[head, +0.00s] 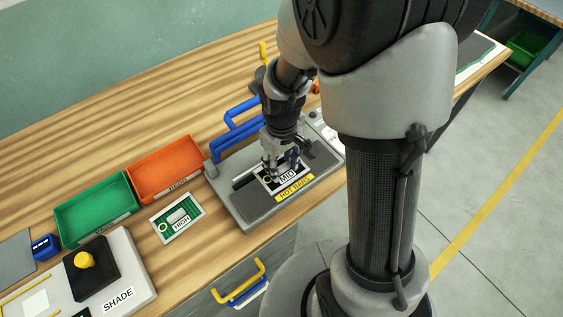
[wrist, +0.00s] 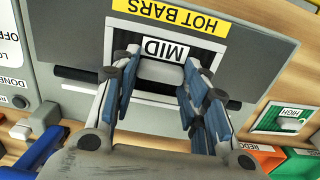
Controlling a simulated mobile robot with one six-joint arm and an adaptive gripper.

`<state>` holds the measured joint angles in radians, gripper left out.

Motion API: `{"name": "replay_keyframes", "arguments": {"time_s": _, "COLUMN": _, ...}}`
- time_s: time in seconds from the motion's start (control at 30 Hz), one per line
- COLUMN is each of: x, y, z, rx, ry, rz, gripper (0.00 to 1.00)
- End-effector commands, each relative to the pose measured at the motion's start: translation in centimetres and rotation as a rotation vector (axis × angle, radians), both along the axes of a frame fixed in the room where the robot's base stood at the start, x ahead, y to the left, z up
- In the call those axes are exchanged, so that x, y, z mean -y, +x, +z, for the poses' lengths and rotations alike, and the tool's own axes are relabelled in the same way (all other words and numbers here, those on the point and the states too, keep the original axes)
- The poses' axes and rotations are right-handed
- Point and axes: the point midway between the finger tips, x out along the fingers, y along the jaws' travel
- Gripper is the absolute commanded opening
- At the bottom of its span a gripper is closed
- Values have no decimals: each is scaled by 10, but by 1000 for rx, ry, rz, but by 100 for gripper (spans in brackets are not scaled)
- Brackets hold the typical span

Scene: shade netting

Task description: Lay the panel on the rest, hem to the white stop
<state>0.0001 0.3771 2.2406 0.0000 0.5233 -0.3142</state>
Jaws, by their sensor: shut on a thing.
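The panel marked MID (head: 287,179) is black with a pale border and lies at, or just above, the grey press (head: 238,215), behind its yellow HOT BARS label. My gripper (head: 276,168) is over it. In the wrist view the fingers (wrist: 160,72) are shut on a pale grip block on the MID panel (wrist: 124,52). Whether the panel touches the surface under it cannot be told. The fingers and block cover much of its middle. I cannot pick out the rest or the white stop with certainty.
A green HIGH panel (head: 177,222) lies on the bench left of the press. Orange (head: 166,169) and green (head: 95,208) trays stand behind it. A blue handle (head: 234,121) rises behind the press. A SHADE box with a yellow button (head: 84,260) stands front left.

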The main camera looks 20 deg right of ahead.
Motion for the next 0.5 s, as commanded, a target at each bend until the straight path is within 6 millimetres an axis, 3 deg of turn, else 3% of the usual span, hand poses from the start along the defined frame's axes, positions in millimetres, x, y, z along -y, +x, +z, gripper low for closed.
{"name": "replay_keyframes", "arguments": {"time_s": 0.23, "x": 0, "y": 0, "z": 0, "rx": -1, "ry": 0, "rz": 0, "gripper": 18}}
{"name": "replay_keyframes", "arguments": {"time_s": 0.27, "x": 0, "y": 0, "z": 0, "rx": -1, "ry": 0, "rz": 0, "gripper": 42}}
{"name": "replay_keyframes", "arguments": {"time_s": 0.5, "x": 0, "y": 0, "z": 0, "rx": 0, "ry": 0, "rz": 0, "gripper": 58}}
